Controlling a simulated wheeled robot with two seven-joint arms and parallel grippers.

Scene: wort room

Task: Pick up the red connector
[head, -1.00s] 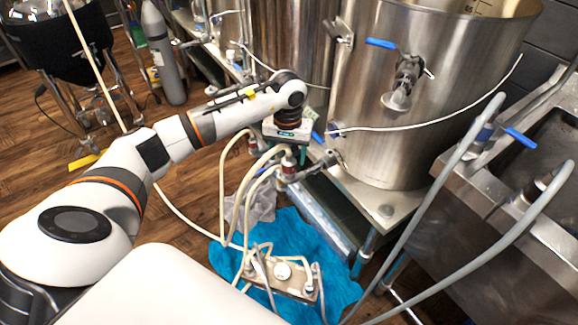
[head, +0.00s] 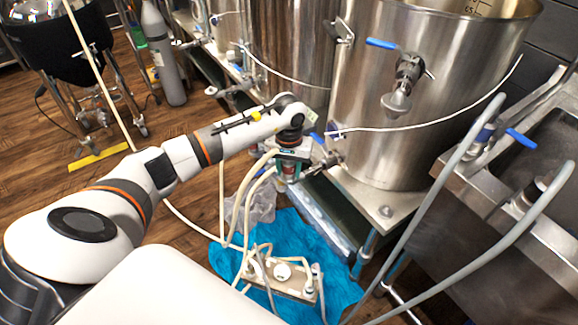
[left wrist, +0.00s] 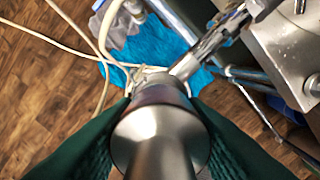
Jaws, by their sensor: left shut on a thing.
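The red connector (head: 290,171) is a short metal fitting with a red band, at the end of a cream hose beside the big kettle's lower valve. My left gripper (head: 290,165) has come down over it from above and is shut on it; the fingers hide part of it. In the left wrist view, a shiny metal cylinder (left wrist: 160,135) sits between the dark green finger pads, and its red band cannot be made out there. My right gripper is not in view.
Steel kettles (head: 415,120) stand behind on a low metal stand. Cream hoses (head: 245,205) run down to a plate-like metal unit (head: 283,276) on a blue cloth (head: 335,292). A sink (head: 535,215) with grey hoses is at the right.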

